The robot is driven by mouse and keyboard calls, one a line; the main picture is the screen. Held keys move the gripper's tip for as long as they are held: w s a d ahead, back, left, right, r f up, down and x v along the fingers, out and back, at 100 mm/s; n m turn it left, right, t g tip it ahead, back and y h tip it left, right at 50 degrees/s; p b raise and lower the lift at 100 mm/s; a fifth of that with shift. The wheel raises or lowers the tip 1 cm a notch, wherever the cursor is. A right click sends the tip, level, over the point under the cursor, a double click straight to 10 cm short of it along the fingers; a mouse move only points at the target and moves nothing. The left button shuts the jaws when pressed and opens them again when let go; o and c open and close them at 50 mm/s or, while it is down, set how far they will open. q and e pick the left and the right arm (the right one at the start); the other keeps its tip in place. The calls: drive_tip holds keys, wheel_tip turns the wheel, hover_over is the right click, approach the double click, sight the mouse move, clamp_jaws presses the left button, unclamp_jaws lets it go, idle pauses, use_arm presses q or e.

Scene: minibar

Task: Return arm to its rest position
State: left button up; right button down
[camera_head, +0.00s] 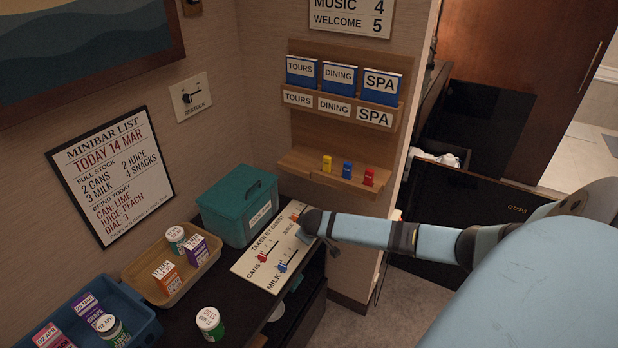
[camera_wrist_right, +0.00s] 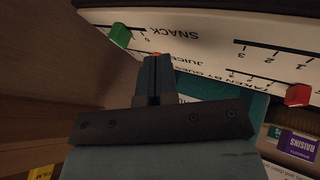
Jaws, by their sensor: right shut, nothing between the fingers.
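My right arm reaches in from the right in the head view. Its gripper (camera_head: 312,222) is over the right end of the white slider board (camera_head: 247,268), covering part of it. In the right wrist view the gripper (camera_wrist_right: 157,78) is shut and empty, its fingers pointing toward the board's edge near SNACK and JUICE. A green slider knob (camera_wrist_right: 119,36) is left of the fingertips and a red knob (camera_wrist_right: 298,95) is to the right. A bit of orange shows at the fingertips; whether they touch it I cannot tell. My left gripper is out of view.
A teal box (camera_head: 240,205) stands behind the board. A tan tray (camera_head: 150,287) and a blue tray (camera_head: 150,325) hold cartons and bottles at the left. A loose bottle (camera_head: 209,323) stands in front. A wall shelf (camera_head: 300,165) holds three small coloured pegs. Carpet lies open below the arm.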

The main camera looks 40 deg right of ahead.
drive_tip(key=v, duration=0.7)
drive_tip(key=shift+s, duration=0.2)
drive_tip(key=shift+d, duration=0.1)
